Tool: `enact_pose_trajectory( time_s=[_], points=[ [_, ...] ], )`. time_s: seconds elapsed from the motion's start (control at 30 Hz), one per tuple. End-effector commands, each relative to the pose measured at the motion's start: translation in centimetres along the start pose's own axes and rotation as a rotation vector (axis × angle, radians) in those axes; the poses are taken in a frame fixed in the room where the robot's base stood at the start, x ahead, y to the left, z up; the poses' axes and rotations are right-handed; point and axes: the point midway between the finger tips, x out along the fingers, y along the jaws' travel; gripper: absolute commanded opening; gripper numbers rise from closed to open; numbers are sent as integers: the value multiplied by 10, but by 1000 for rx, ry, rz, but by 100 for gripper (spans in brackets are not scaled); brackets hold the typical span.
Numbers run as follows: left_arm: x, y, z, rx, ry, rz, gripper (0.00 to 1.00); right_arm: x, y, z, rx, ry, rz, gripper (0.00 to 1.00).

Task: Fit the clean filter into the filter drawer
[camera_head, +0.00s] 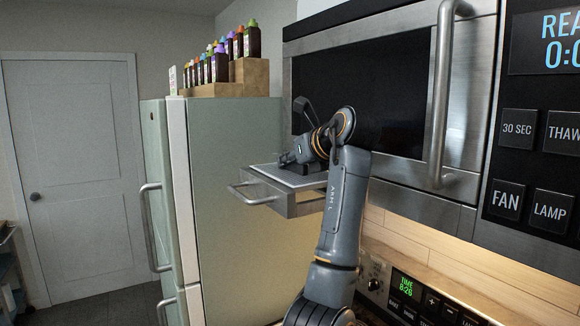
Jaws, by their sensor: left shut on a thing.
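The filter drawer (306,207) is pulled out below the left end of the microwave, with a bar handle on its front. A flat grey panel, which looks like the filter (268,170), lies level at the top of the drawer. I cannot tell whether it is fully seated inside the rim. My left gripper (288,159) is at the panel's top, shut on what appears to be the filter. Its fingertips are small and partly hidden by the wrist. My right gripper is not in view.
The microwave (400,80) with its long vertical handle (443,95) is just right of my left arm. A pale green fridge (232,150) stands to the left, with several bottles (221,66) on a wooden rack on top. The stove panel (425,300) is below.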

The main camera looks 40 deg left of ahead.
Motion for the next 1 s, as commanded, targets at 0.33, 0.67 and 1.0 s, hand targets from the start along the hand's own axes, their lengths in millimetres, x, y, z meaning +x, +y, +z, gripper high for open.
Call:
enact_pose_trajectory(
  time_s=[0.33,0.67,1.0],
  points=[
    [10,0,-26,1,-1,0,0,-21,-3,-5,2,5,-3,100],
    [11,0,-27,1,0,0,35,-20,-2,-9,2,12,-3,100],
    [4,0,-28,0,0,-2,35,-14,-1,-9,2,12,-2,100]
  ],
)
